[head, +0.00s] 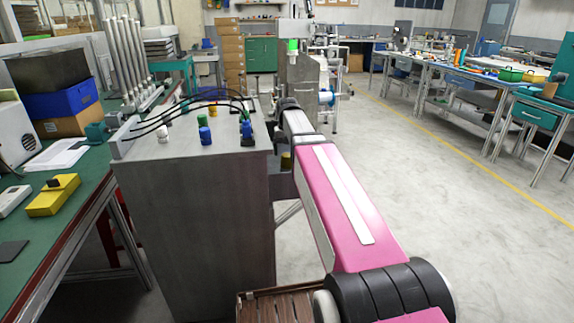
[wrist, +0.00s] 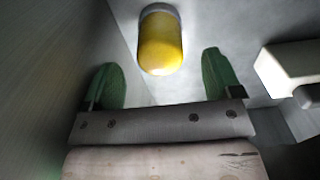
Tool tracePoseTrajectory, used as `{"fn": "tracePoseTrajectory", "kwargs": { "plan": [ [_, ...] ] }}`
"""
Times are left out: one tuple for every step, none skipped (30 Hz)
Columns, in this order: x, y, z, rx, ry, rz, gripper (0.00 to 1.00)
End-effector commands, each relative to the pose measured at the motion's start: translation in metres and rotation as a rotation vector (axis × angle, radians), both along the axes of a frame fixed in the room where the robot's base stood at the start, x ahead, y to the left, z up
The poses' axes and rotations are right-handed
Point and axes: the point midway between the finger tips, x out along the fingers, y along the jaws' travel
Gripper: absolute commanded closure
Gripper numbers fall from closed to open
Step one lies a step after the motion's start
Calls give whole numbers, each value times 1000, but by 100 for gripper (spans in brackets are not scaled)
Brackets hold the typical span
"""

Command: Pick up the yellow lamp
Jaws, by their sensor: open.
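In the wrist view, a yellow lamp (wrist: 161,42) with a rounded end and a pale grey collar sits at top centre. My gripper (wrist: 162,80) is open, its two green-padded fingers spread to the left and right of the lamp's lower end. The lamp appears just beyond the gap, and no contact shows. In the head view, my pink arm reaches forward along the right side of a grey metal box (head: 195,200). A small yellowish thing (head: 286,161) shows beside the arm there; I cannot tell if it is the same lamp. My gripper is hidden in that view.
Several coloured knobs, including a blue one (head: 204,134) and a white one (head: 163,134), and black cables top the box. A green workbench (head: 70,215) stands left. The floor (head: 440,200) at right is open. A pale block (wrist: 285,68) lies right in the wrist view.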

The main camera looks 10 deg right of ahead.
Motion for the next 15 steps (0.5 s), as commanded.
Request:
{"fn": "tracePoseTrajectory", "kwargs": {
  "plan": [
    [0,0,-3,0,1,0,16],
    [0,0,-5,0,1,0,16],
    [0,0,-8,0,1,0,16],
    [0,0,-11,0,1,0,16],
    [0,0,-15,0,1,0,16],
    [0,0,-20,0,1,0,16],
    [-1,0,-25,0,2,0,16],
    [0,0,-29,0,2,0,16],
    [0,0,-34,0,2,0,16],
    [0,0,-37,0,1,0,16],
    [0,0,-40,0,1,0,16],
    [0,0,-44,0,1,0,16],
    [0,0,-46,0,1,0,16],
    [0,0,-47,0,1,0,16],
    [0,0,-48,0,0,0,16]
  ]
}}
